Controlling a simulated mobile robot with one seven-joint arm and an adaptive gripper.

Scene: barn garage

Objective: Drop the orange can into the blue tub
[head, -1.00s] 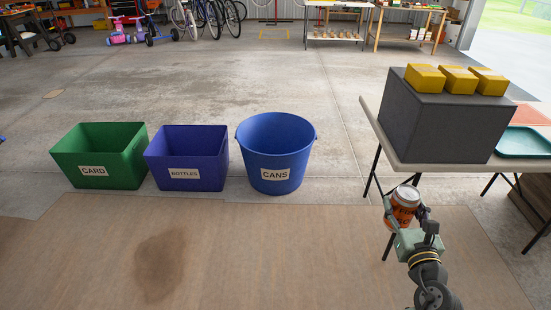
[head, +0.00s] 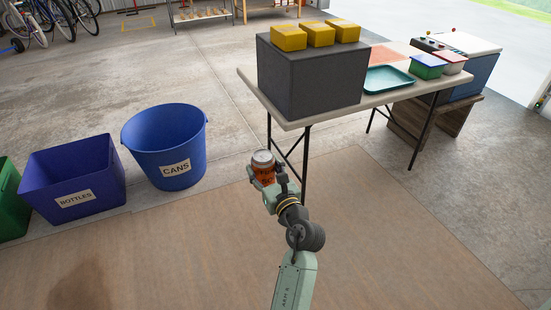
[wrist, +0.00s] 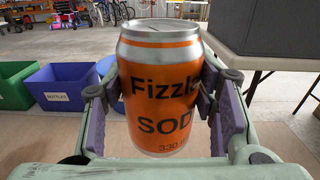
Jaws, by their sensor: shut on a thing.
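The orange can (head: 264,168) is held upright in my gripper (head: 267,180), in front of the table's left end. In the wrist view the can (wrist: 160,95) fills the middle, with the gripper's pads (wrist: 160,100) pressed on both sides of it.
A purple-blue BOTTLES bin (head: 75,180) and a green bin (head: 8,200) stand left of the tub. A folding table (head: 395,98) at the right bears a dark grey box (head: 310,85), yellow blocks (head: 320,34) and a green tray (head: 388,79). Floor between can and tub is clear.

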